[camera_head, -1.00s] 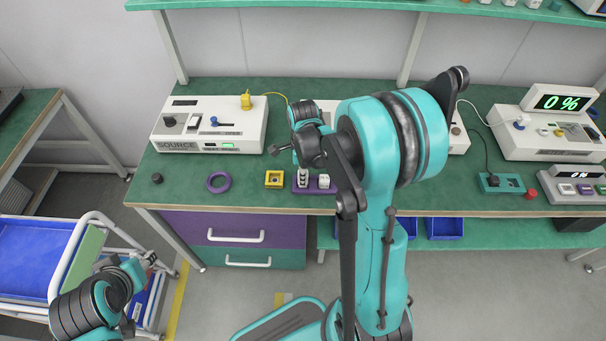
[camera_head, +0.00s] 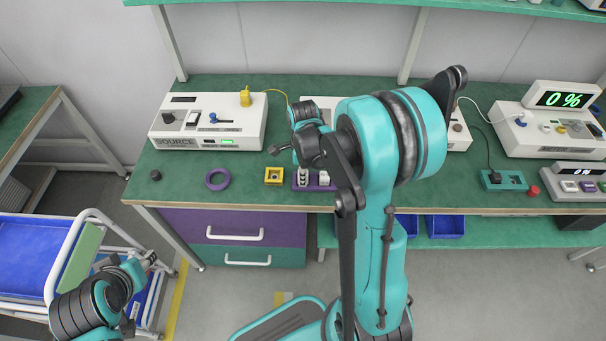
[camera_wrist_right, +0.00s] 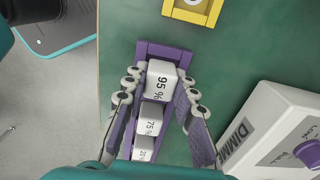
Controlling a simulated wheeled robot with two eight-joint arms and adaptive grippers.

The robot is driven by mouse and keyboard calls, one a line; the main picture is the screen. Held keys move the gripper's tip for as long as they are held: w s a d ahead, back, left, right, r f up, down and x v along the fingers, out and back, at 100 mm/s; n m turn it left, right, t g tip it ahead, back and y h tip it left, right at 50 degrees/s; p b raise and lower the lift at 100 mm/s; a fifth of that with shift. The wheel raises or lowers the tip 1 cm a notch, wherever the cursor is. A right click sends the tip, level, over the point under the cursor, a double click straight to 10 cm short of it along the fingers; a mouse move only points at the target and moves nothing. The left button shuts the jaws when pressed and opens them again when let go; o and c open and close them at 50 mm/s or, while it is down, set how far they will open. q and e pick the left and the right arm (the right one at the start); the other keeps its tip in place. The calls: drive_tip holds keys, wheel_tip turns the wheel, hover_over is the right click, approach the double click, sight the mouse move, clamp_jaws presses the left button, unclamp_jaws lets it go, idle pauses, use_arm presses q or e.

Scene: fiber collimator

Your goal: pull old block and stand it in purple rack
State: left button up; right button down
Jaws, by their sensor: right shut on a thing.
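The purple rack (camera_wrist_right: 183,54) lies on the green bench, and its edge also shows in the head view (camera_head: 316,188). In the right wrist view a white block marked 95 % (camera_wrist_right: 161,78) stands at the rack's far end. Behind it in line are a 75 % block (camera_wrist_right: 151,116) and a third block (camera_wrist_right: 143,148) with its label partly hidden. My right gripper (camera_wrist_right: 159,84) has its fingers on both sides of the 95 % block, shut on it at the rack. My left gripper (camera_head: 147,259) hangs low at the left by the cart, its fingers too small to judge.
A yellow square holder (camera_head: 274,183) and a purple ring (camera_head: 217,187) lie left of the rack. The white source box (camera_head: 240,138) stands behind them. The dimmer box (camera_wrist_right: 275,130) is close beside my right gripper. A dark knob (camera_head: 156,175) sits near the left edge.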

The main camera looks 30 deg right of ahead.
drive_tip(key=shift+s+a+f, duration=0.1)
drive_tip(key=shift+s+f, duration=0.05)
drive_tip(key=shift+f, duration=0.1)
drive_tip(key=c, duration=1.3)
unclamp_jaws()
drive_tip(key=shift+o, duration=0.8)
drive_tip(key=shift+f, duration=0.1)
wheel_tip(320, 180, up, 12)
